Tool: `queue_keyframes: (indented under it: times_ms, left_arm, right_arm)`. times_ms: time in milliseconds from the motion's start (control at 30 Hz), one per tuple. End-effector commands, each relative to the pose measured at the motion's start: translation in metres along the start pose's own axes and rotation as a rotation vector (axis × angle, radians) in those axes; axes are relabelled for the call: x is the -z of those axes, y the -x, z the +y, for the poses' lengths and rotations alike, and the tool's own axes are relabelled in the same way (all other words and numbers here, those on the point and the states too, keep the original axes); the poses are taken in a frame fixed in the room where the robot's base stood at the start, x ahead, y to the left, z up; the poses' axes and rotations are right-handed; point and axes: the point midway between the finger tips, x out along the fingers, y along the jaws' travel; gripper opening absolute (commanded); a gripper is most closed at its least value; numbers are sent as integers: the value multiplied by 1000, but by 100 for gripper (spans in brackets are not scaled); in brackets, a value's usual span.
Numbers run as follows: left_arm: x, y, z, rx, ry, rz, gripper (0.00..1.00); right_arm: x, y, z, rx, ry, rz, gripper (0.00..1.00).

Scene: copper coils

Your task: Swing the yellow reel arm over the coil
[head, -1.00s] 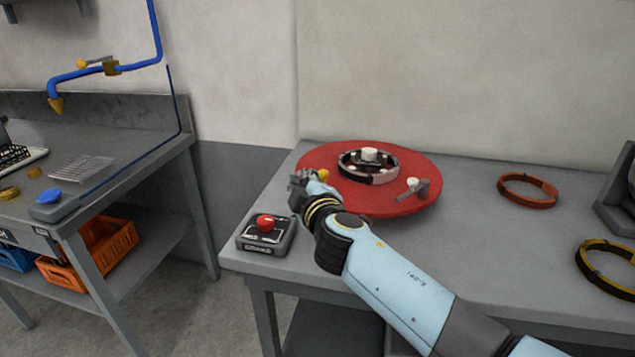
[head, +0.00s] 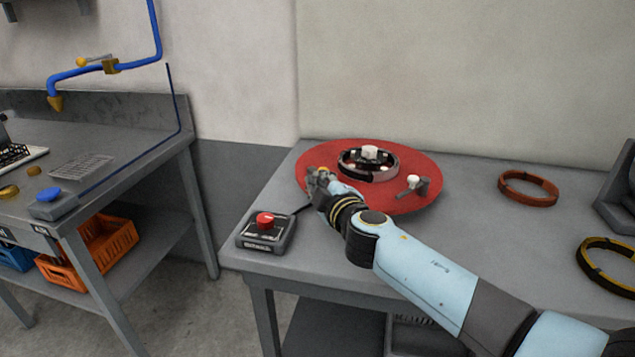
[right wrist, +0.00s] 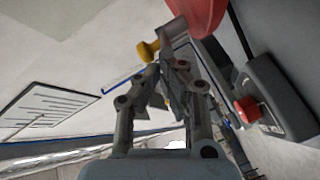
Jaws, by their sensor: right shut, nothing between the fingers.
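The red reel disc (head: 410,165) lies on the grey bench, with a dark coil (head: 384,172) around its white-topped hub. A lever with a white knob (head: 414,181) stands at the disc's right. In the right wrist view a yellow knob (right wrist: 148,50) of the reel arm shows just left of my fingertips, near the disc's edge (right wrist: 205,14). In the head view my gripper mostly hides that spot. My right gripper (head: 316,178) is shut and empty at the disc's left front edge; its fingers (right wrist: 172,62) also show in the wrist view. My left gripper is out of view.
A control box with a red button (head: 265,221) sits at the bench's front left corner. An orange coil (head: 528,201) and a yellow-black coil (head: 580,262) lie to the right. Another bench (head: 150,152) with a blue pipe above stands left, across a floor gap.

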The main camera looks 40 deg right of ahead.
Motion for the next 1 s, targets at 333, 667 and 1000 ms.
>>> queue_keyframes:
  times_ms: [333, 667, 1000]
  left_arm:
    - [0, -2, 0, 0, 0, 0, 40]
    - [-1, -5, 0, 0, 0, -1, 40]
    - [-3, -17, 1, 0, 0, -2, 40]
  right_arm:
    - [-4, 0, 2, 24, 5, 44, 0]
    - [-11, 1, 5, 42, 9, 79, 0]
    - [-28, -1, 13, 42, 11, 77, 0]
